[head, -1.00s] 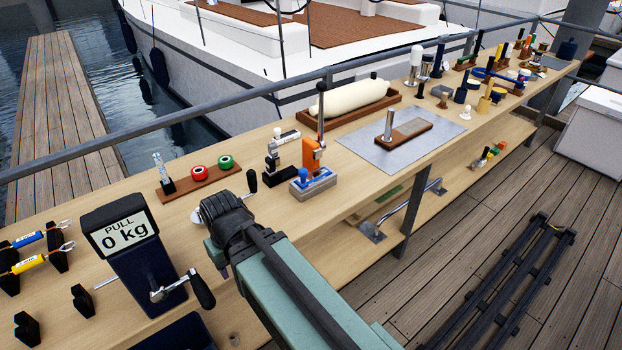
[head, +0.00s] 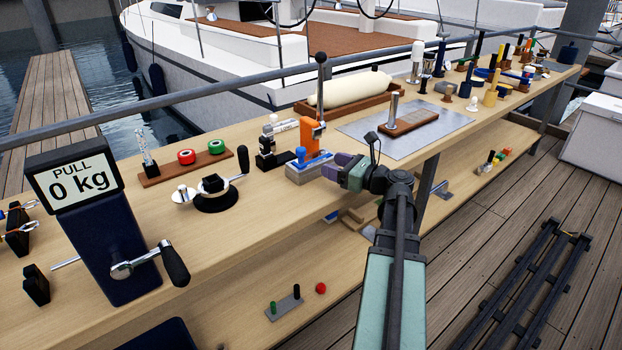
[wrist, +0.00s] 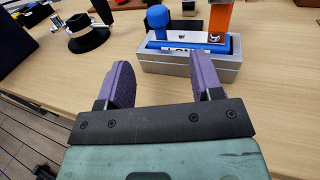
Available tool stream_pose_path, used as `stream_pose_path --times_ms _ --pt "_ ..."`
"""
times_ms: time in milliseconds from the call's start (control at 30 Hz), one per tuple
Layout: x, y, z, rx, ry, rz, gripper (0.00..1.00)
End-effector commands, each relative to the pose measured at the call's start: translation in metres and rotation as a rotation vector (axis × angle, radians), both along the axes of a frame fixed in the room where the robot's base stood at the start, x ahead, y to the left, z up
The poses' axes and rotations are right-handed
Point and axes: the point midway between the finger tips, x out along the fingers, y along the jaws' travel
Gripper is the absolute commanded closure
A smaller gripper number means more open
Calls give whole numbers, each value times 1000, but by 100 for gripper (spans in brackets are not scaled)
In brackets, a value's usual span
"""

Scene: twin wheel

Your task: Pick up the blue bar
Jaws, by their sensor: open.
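A blue bar (wrist: 195,44) lies in a grey block (wrist: 185,68) with a partly hidden label on its near face. A round blue knob (wrist: 158,18) rises at the bar's left end. The fingers are on the near side of the grey block, apart from the bar. In the head view my gripper (head: 335,165) is close to the block's right end.
A black winch with a crank (head: 212,190) stands left of the block. A black-based fitting (head: 272,150) stands just behind it. A metal plate (head: 360,128) with a brown board lies to the right. The bench front (head: 250,222) is clear.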

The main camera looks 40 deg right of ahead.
Motion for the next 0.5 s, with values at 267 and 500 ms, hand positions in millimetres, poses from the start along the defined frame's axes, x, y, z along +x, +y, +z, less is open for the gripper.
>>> stream_pose_path --times_ms 267,500 --pt "23 4 4 22 -5 -4 40" --pt "52 15 4 20 -5 -5 40"
